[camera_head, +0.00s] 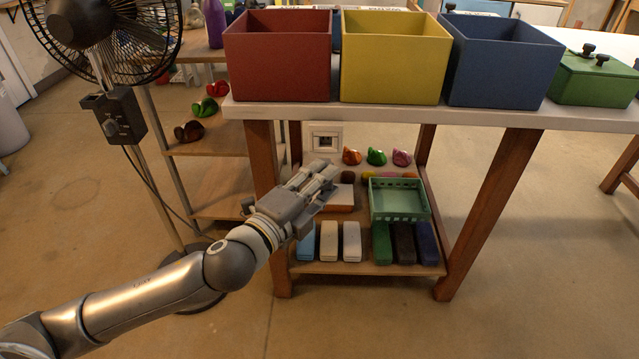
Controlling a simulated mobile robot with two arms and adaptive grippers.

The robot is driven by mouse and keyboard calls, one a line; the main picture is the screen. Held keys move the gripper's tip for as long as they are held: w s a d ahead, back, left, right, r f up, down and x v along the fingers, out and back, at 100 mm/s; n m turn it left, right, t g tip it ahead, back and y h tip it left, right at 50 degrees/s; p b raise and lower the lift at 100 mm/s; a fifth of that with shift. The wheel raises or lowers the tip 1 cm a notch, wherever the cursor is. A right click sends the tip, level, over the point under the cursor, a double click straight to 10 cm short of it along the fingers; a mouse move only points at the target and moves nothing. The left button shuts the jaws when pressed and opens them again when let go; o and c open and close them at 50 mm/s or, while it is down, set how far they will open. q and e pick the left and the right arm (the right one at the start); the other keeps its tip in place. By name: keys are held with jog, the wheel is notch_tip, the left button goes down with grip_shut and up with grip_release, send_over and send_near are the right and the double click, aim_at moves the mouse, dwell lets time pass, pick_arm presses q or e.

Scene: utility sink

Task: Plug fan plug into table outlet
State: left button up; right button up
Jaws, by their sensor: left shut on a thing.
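The black fan (95,40) stands at the left, with a control box (115,117) on its pole. Its dark cord (150,185) runs down from the box toward my left arm, where part of it is hidden. The table outlet (324,139) is a pale square plate with a dark socket under the tabletop. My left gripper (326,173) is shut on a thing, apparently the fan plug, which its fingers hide. Its fingertips appear just below the outlet in the picture; I cannot tell the depth gap. My right gripper is not in view.
Red, yellow and blue bins (394,62) stand on the white tabletop (400,113). A green basket (398,201) and several colored cases sit on the lower shelf. Wooden table legs (490,205) flank the space. A shelf unit (205,165) stands behind my arm.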

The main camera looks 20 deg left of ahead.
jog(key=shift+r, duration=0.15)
pick_arm(q)
jog(key=shift+w+a+r+p, duration=0.1)
jog(key=shift+w+a+p, duration=0.2)
jog(key=shift+w, duration=0.55)
jog(key=shift+w+a+p, duration=0.2)
jog(key=shift+w+p, duration=0.1)
jog(key=shift+w, duration=0.55)
jog(key=shift+w+a, duration=0.25)
jog(key=shift+w, duration=0.8)
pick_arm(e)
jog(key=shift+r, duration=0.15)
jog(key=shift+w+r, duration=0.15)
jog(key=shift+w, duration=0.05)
pick_arm(q)
jog(key=shift+p, duration=0.3)
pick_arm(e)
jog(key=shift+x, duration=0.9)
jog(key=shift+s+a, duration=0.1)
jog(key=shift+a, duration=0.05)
